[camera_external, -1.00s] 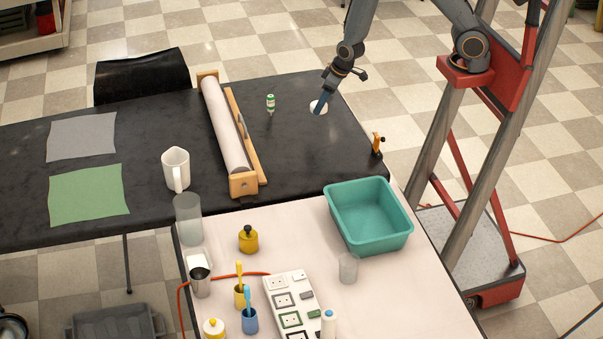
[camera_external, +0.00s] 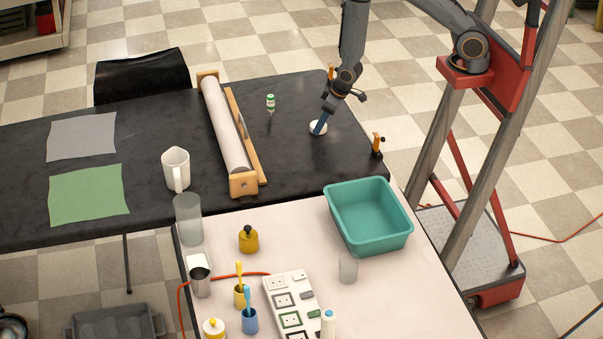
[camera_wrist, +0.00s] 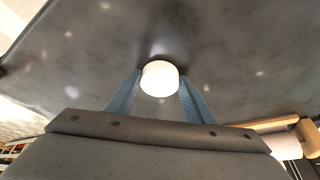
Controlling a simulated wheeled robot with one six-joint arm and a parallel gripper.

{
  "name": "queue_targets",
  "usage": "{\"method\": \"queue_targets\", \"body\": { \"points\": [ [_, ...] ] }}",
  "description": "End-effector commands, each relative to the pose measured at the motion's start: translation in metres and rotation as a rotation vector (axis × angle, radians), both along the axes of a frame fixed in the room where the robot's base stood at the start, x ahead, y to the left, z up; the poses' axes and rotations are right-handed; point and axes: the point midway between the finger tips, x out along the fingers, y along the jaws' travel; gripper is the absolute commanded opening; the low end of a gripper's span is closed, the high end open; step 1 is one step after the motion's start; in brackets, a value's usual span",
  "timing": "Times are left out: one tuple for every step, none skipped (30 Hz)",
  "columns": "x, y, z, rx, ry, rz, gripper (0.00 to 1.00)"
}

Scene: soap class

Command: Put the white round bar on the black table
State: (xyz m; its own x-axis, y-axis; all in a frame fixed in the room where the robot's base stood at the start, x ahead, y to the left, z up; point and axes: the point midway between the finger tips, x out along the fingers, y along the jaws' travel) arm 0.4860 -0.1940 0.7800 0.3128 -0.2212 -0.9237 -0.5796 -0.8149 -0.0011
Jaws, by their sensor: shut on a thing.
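The white round bar (camera_external: 317,128) is at the right part of the black table (camera_external: 290,165). My gripper (camera_external: 321,127) is shut on it, with blue fingers coming down from above. In the wrist view the bar (camera_wrist: 159,79) sits between the two blue fingertips, with the dark tabletop behind it. The bar is at or very close to the table surface; I cannot tell whether it touches.
A paper roll on a wooden holder (camera_external: 244,185) lies left of my gripper. A small green-and-white vial (camera_external: 270,102) stands between them. An orange clamp (camera_external: 377,144) is on the right edge. A teal basin (camera_external: 368,240) stands on the pale table in front.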

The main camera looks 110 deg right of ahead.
Motion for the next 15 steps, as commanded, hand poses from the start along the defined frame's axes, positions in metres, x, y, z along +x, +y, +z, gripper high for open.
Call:
{"method": "queue_targets", "body": {
  "points": [
    [0.0000, 0.0000, -0.0006, 0.000, 0.000, 0.000, 0.25],
    [0.0000, 0.0000, -0.0016, 0.000, 0.000, 0.000, 0.25],
    [0.0000, 0.0000, -0.0030, 0.000, 0.000, 0.000, 0.25],
    [0.0000, 0.0000, -0.0039, 0.001, 0.001, 0.000, 0.25],
    [-0.0001, 0.0001, -0.0032, 0.001, 0.001, 0.000, 0.53],
    [-0.0001, 0.0000, -0.0029, 0.000, 0.000, 0.000, 0.59],
    [-0.0002, 0.0000, -0.0028, 0.000, 0.000, 0.000, 0.64],
    [-0.0002, 0.0000, -0.0028, 0.000, 0.000, 0.000, 0.66],
    [-0.0001, 0.0000, -0.0026, 0.000, 0.000, 0.000, 0.66],
    [-0.0001, 0.0000, -0.0026, 0.000, 0.000, 0.000, 0.66],
    [-0.0001, 0.0000, -0.0026, 0.000, 0.000, 0.000, 0.66],
    [-0.0001, 0.0000, -0.0026, 0.000, 0.000, 0.000, 0.66],
    [-0.0001, 0.0000, -0.0026, 0.000, 0.000, 0.000, 0.66],
    [-0.0001, 0.0000, -0.0026, 0.000, 0.000, 0.000, 0.66],
    [-0.0002, 0.0000, -0.0025, 0.000, 0.000, 0.000, 0.66]
  ]
}}
